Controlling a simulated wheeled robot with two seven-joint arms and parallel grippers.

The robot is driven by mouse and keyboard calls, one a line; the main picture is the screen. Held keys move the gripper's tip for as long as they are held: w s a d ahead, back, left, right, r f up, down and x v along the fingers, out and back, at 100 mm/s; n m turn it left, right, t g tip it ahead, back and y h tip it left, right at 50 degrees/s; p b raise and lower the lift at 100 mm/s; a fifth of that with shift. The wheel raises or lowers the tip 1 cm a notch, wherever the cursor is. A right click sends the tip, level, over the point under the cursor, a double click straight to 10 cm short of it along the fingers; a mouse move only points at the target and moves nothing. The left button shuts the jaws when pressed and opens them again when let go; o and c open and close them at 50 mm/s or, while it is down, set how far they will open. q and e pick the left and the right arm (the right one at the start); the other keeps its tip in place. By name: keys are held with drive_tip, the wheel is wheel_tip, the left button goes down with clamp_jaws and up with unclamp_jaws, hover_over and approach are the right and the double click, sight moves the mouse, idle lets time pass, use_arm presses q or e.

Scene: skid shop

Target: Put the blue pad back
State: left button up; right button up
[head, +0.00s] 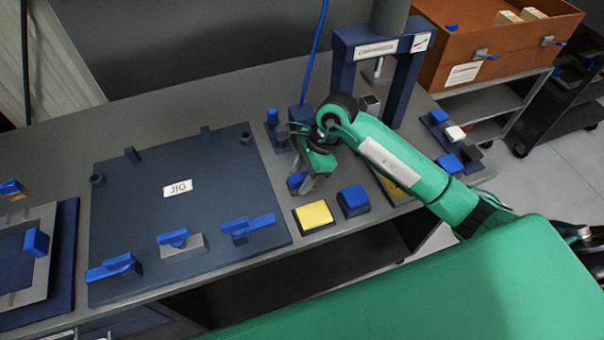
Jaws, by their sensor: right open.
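A blue pad (353,198) sits on a dark square base on the grey bench, just right of a yellow pad (313,214) on a similar base. My right gripper (303,186) is open and points down at the bench, behind the yellow pad and left of this blue pad. A small blue piece (296,180) shows at its fingertips, partly hidden by them. I cannot tell if they touch it. My left gripper is not in view.
A dark jig plate (200,200) with blue-handled clamps lies left of the gripper. A blue press frame (345,75) stands behind my right arm. An orange crate (452,48) is at the back right.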

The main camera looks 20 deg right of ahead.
drive_tip(key=shift+r, duration=0.2)
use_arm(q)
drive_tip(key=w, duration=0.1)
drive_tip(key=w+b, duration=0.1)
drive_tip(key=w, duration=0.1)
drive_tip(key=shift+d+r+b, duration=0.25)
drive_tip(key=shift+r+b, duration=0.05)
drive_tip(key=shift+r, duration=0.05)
use_arm(e)
drive_tip(key=v, duration=1.1)
drive_tip(key=shift+d+r, duration=0.15)
drive_tip(key=shift+r, duration=0.25)
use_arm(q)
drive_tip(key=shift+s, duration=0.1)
